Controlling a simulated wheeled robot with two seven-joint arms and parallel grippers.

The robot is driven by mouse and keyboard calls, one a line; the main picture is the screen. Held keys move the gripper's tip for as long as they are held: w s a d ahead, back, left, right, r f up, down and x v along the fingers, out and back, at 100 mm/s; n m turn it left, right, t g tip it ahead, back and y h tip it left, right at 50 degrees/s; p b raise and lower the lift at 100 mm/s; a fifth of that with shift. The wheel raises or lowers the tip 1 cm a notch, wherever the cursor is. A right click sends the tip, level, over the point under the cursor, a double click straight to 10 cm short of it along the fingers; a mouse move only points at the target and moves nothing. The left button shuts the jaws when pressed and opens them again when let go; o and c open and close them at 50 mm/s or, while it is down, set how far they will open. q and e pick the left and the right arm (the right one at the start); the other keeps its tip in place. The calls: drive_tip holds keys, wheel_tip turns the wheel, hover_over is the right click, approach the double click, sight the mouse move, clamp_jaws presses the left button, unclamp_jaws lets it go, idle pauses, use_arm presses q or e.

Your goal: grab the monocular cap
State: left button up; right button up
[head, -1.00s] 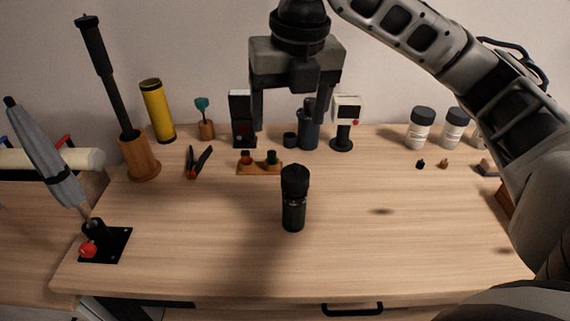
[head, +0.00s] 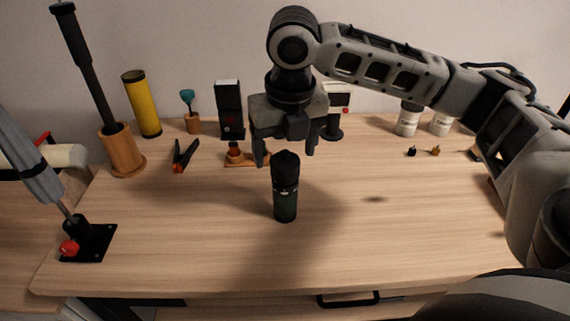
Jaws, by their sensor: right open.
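The monocular (head: 285,205) stands upright near the middle of the wooden table (head: 400,240). It has a dark green-black body, and its black cap (head: 286,168) is on the top end. My right gripper (head: 285,158) points down with its two fingers spread, open and empty. In the picture its fingertips lie to either side of the cap's upper part; I cannot tell the exact depth between them. The arm hides part of the table's back row. My left gripper is not in view.
Along the back stand a yellow tube (head: 142,104), a black box (head: 230,110), a small white-headed device (head: 336,105) and white bottles (head: 407,121). The front table area is clear.

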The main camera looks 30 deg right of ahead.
sight(285, 163)
drive_tip(key=shift+w+d+f, duration=0.1)
drive_tip(key=shift+f, duration=0.65)
drive_tip(key=shift+w+d+f, duration=0.1)
drive_tip(key=shift+f, duration=0.6)
drive_tip(key=c, duration=1)
drive_tip(key=shift+a+r, duration=0.1)
drive_tip(key=shift+r, duration=0.05)
